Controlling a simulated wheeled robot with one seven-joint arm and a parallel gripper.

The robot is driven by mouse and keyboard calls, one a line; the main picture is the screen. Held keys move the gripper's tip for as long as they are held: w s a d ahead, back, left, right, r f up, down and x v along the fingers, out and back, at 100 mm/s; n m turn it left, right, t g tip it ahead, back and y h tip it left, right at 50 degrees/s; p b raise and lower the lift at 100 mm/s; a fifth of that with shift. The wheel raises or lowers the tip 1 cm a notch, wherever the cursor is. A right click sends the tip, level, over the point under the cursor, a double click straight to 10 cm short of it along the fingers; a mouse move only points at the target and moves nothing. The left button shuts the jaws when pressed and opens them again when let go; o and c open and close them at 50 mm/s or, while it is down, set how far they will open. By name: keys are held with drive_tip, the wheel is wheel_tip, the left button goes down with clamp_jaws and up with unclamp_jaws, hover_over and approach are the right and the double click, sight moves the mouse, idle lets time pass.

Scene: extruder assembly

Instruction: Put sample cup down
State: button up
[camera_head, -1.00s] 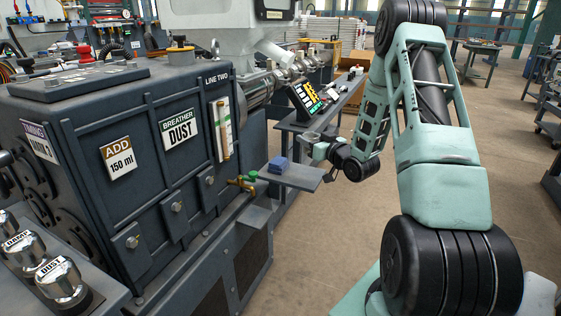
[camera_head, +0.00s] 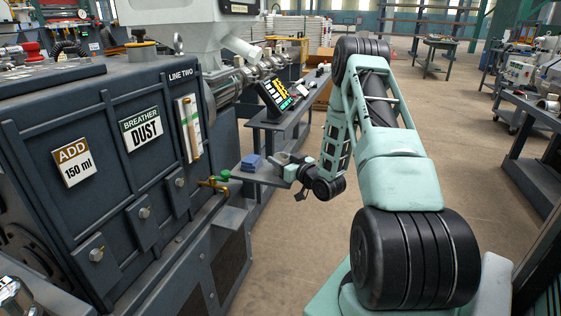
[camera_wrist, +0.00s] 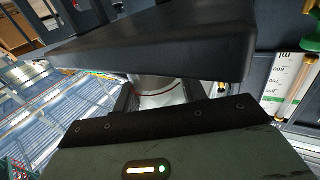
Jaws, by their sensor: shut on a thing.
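The sample cup (camera_wrist: 160,92) is pale with a thin red line and sits between my gripper's two fingers in the wrist view. A dark slab hides part of it there. In the head view my gripper (camera_head: 290,166) and the small grey cup (camera_head: 281,159) are at the outer right end of the small grey shelf (camera_head: 246,176). My gripper (camera_wrist: 158,98) is shut on the cup. I cannot tell whether the cup touches the shelf.
Blue blocks (camera_head: 251,161) lie on the shelf just left of the cup. A brass tap with a green handle (camera_head: 222,175) projects beside the shelf's left end. The dark machine cabinet (camera_head: 60,215) fills the left. Open floor (camera_head: 290,260) lies in front.

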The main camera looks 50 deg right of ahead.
drive_tip(key=shift+f, duration=0.15)
drive_tip(key=o, duration=1.1)
drive_tip(key=shift+r, duration=0.2)
